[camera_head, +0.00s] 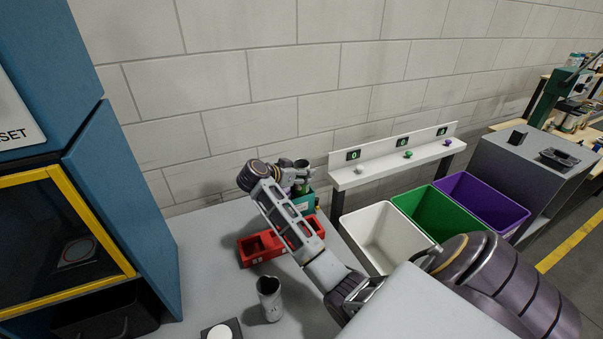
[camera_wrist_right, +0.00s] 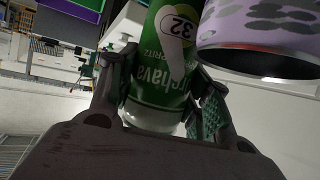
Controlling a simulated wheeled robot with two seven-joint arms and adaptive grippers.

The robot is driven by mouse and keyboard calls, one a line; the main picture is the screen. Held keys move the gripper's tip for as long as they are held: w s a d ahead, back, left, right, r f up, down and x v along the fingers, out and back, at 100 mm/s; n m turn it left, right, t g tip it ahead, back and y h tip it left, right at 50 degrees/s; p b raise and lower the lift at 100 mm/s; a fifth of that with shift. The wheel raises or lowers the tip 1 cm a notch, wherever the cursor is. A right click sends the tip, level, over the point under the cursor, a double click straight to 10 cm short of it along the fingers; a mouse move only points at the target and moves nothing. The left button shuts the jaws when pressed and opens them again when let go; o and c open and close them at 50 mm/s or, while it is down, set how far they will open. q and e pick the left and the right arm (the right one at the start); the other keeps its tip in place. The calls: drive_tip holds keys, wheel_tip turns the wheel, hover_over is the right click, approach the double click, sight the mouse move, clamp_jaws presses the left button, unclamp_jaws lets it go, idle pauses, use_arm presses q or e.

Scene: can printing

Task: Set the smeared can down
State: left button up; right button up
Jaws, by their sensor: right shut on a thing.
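In the head view only a small green part of the can (camera_head: 302,189) shows behind the fingers. I cannot tell whether its base touches anything. My left gripper is not in view.
A grey patterned can (camera_head: 269,300) stands on the table (camera_head: 205,255). White (camera_head: 385,245), green (camera_head: 440,215) and purple (camera_head: 485,203) bins stand right. A spotted lilac cylinder (camera_wrist_right: 262,30) is close beside the held can.

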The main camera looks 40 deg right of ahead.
drive_tip(key=shift+f+p, duration=0.35)
drive_tip(key=shift+f, duration=0.25)
drive_tip(key=o, duration=0.7)
drive_tip(key=shift+r, duration=0.15)
drive_tip(key=shift+r+p+v, duration=0.2)
drive_tip(key=shift+p+v, duration=1.1)
drive_tip(key=shift+v, duration=1.8)
drive_tip(key=shift+r+p+v, duration=0.15)
drive_tip(key=shift+p+v, duration=1.15)
drive_tip(key=shift+v, duration=1.8)
drive_tip(key=shift+s+d, duration=0.1)
drive_tip(key=shift+d, duration=0.05)
